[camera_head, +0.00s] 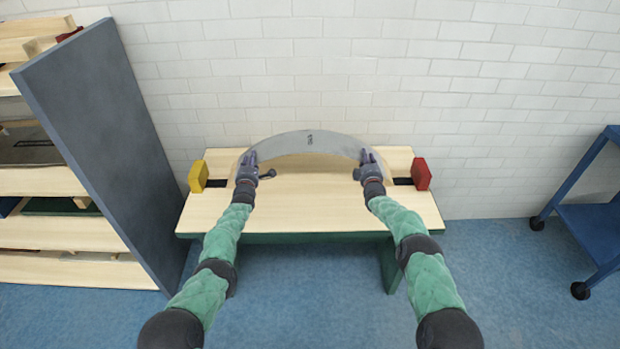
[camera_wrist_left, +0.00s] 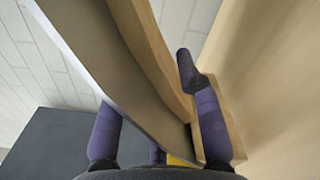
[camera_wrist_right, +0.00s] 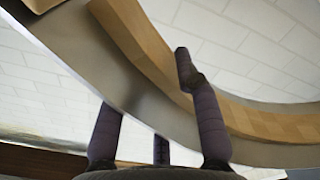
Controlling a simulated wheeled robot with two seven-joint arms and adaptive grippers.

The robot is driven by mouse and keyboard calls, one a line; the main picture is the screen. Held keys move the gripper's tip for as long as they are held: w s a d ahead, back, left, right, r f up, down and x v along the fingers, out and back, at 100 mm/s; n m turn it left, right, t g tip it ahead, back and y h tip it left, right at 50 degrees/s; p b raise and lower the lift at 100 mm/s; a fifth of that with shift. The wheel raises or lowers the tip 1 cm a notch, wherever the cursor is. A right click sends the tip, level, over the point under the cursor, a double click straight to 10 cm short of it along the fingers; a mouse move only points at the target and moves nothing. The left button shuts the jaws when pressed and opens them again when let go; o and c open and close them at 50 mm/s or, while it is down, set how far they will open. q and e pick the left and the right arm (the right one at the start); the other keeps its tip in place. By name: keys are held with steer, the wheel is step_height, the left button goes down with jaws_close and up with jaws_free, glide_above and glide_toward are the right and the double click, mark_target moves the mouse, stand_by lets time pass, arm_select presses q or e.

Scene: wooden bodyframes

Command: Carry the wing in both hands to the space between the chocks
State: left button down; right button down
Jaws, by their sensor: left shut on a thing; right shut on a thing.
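The wing (camera_head: 308,143) is a curved grey arch with a wooden inner band, above the wooden bench in the head view. My left gripper (camera_head: 250,160) is shut on its left end, and my right gripper (camera_head: 370,158) is shut on its right end. The left wrist view shows the wing (camera_wrist_left: 110,60) between the purple fingers, and the right wrist view shows it (camera_wrist_right: 140,92) likewise. The yellow chock (camera_head: 198,176) is at the bench's left end and the red chock (camera_head: 421,174) at its right end. The wing is between them from left to right; whether it touches the bench is unclear.
The light wooden bench top (camera_head: 310,215) is bare in front of the wing. A tall dark grey panel (camera_head: 100,140) and a loaded shelf (camera_head: 45,235) stand at left. A blue wheeled cart (camera_head: 590,225) stands at right. A white brick wall (camera_head: 330,60) is behind.

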arm_select(q)
steer(key=shift+w+d+r, duration=0.1)
steer(key=shift+w+d, duration=0.1)
steer(key=shift+d, duration=0.1)
arm_select(e)
steer(key=shift+w+a+r, duration=0.2)
steer(key=shift+a, duration=0.1)
steer(key=shift+f, duration=0.1)
